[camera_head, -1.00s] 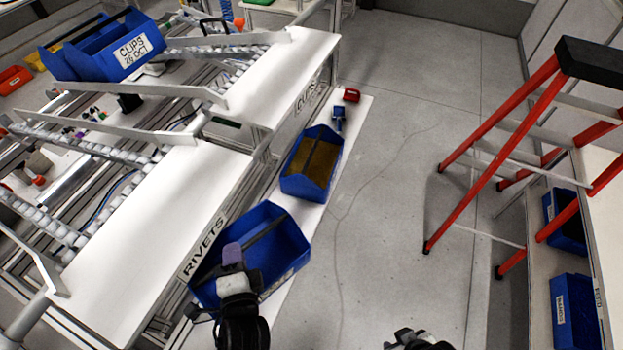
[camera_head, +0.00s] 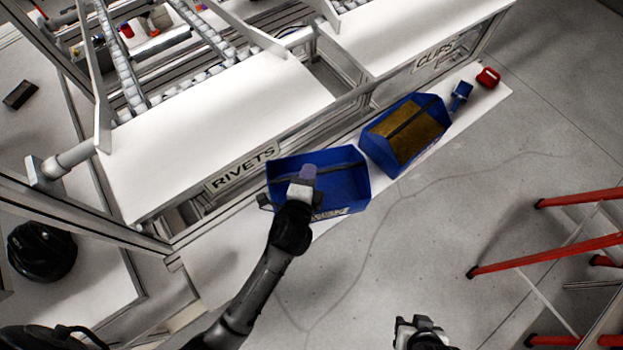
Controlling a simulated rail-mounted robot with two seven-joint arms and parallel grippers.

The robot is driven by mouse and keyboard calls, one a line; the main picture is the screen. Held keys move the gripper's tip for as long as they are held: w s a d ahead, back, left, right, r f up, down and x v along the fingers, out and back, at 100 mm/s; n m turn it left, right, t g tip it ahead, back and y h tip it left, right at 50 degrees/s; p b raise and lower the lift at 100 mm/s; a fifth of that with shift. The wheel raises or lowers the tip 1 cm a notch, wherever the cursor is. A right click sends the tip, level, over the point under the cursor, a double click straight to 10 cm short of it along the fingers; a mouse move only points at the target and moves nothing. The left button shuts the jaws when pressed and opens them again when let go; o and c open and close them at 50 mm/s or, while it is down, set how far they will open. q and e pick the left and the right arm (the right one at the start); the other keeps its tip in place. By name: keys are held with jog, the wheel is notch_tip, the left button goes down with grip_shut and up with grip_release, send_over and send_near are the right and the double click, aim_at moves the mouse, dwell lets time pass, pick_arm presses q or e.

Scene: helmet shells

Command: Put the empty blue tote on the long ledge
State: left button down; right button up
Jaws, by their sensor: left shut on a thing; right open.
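The empty blue tote (camera_head: 342,183) is at the picture's middle, over or on the low white ledge beside the RIVETS bench; I cannot tell whether it touches the ledge. My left gripper (camera_head: 305,180) is shut on its near side, and hides part of that wall. The long white ledge (camera_head: 213,250) runs low along the front of the benches, from lower left to upper right. A second blue tote with brown contents (camera_head: 404,134) stands on it just to the right. My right gripper (camera_head: 417,325) is open and empty over the floor at the bottom.
A small blue item (camera_head: 461,92) and a red item (camera_head: 488,77) are at the ledge's far right end. The white bench top (camera_head: 215,125) with its RIVETS label is behind. A red stepladder (camera_head: 550,255) stands at right. Floor between is clear.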

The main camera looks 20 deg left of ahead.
pick_arm(q)
jog(key=shift+f+b, duration=0.4)
jog(key=shift+f, duration=1.9)
jog(key=shift+f, duration=0.2)
jog(key=c, duration=1.1)
grip_release()
jog(key=shift+r, duration=0.1)
jog(key=shift+s, duration=0.1)
jog(key=s, duration=0.2)
jog(key=s+r, duration=0.1)
jog(key=s, duration=0.1)
jog(key=s+b, duration=0.1)
jog(key=s, duration=0.2)
jog(key=shift+d+r, duration=0.2)
jog(key=shift+d, duration=0.1)
